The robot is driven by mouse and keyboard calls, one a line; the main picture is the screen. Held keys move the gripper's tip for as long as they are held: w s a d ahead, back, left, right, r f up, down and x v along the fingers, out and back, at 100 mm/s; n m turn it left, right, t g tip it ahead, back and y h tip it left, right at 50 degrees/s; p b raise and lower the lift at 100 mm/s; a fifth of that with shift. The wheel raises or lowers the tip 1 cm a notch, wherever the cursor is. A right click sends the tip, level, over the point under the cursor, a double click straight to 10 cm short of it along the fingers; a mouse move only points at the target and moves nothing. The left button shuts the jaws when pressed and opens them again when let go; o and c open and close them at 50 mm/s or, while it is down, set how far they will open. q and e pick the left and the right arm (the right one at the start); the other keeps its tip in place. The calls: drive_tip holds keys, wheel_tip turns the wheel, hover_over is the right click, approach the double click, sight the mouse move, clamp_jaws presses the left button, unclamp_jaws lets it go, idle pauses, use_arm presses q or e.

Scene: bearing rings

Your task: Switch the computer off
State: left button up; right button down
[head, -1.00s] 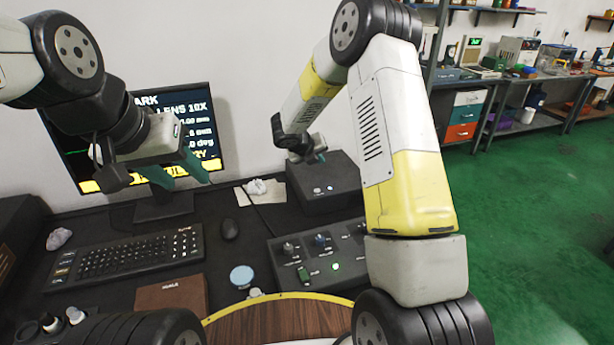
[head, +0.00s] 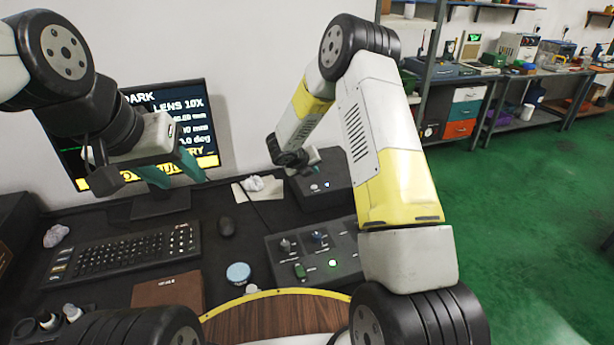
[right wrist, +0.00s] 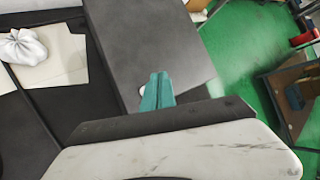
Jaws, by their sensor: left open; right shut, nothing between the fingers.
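The computer appears to be the dark box (head: 334,171) at the back of the desk, with two small round lit spots (head: 320,186) on its front, one bluish. Its flat grey top (right wrist: 135,40) fills the middle of the right wrist view. My right gripper (right wrist: 157,92) is shut and empty, its teal fingertips over the box; contact cannot be told. A small white spot shows beside the fingers in the wrist view. My left gripper (head: 176,172) is open and empty in front of the lit monitor (head: 205,145).
A control panel (head: 290,268) with knobs and a green light stands in front of the box. Crumpled white cloth (head: 253,184) lies on paper left of the box.

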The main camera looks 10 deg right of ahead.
sight(313, 189)
drive_tip(key=shift+f, duration=1.8)
drive_tip(key=shift+f, duration=0.15)
idle(0.6)
drive_tip(key=shift+f, duration=0.3)
drive_tip(key=shift+f, duration=0.3)
idle(0.7)
drive_tip(key=shift+r, duration=0.75)
drive_tip(key=shift+r, duration=2.5)
